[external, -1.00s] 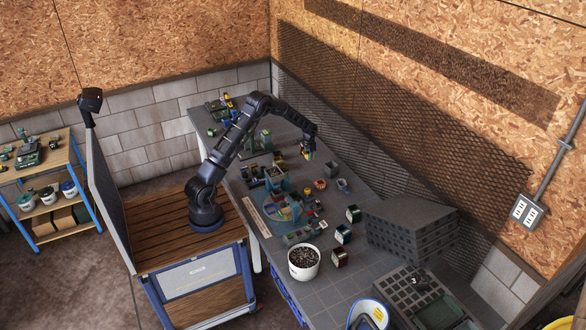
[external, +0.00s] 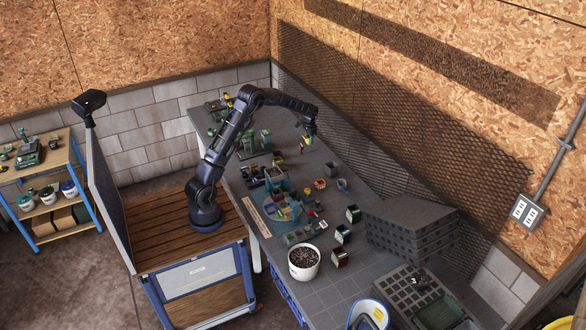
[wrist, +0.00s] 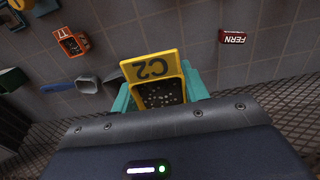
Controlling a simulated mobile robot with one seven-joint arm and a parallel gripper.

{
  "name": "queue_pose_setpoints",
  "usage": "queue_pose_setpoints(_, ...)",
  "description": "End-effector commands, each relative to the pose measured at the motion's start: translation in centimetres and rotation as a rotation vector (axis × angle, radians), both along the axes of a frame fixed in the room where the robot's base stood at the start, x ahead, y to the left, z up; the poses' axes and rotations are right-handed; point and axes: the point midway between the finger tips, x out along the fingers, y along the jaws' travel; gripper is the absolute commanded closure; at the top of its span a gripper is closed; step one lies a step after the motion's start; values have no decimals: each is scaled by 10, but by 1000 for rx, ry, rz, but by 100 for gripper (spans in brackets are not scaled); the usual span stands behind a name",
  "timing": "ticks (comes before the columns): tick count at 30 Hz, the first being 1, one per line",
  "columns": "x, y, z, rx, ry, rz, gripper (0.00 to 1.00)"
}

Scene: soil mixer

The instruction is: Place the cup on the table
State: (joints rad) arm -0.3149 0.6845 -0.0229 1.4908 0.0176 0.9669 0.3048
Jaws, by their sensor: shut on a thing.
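A yellow cup marked C2 (wrist: 152,68) with dark contents is in my gripper (wrist: 158,90), between its teal fingers in the wrist view. My gripper (external: 309,138) is shut on the cup and holds it over the far part of the grey table (external: 345,285). In the external view the cup is tiny and mostly hidden by the gripper. I cannot tell its exact height above the table.
A red FERN block (wrist: 232,36) and an orange cup (wrist: 71,43) lie below in the wrist view. A white bucket of dark soil (external: 303,262) and grey stacked trays (external: 410,230) stand nearer. The mesh wall is close behind the gripper. Bare table surrounds it.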

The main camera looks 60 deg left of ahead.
Motion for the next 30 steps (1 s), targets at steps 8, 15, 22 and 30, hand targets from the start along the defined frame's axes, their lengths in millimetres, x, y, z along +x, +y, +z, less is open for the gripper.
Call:
queue_pose_setpoints(8, 1, 0, 48, 1, -4, 0, 77)
queue_pose_setpoints(15, 11, -45, 48, 0, 0, -63, 77)
queue_pose_setpoints(22, 24, -119, 47, 0, 0, -163, 77)
queue_pose_setpoints(30, 30, -237, 47, 0, 0, -323, 77)
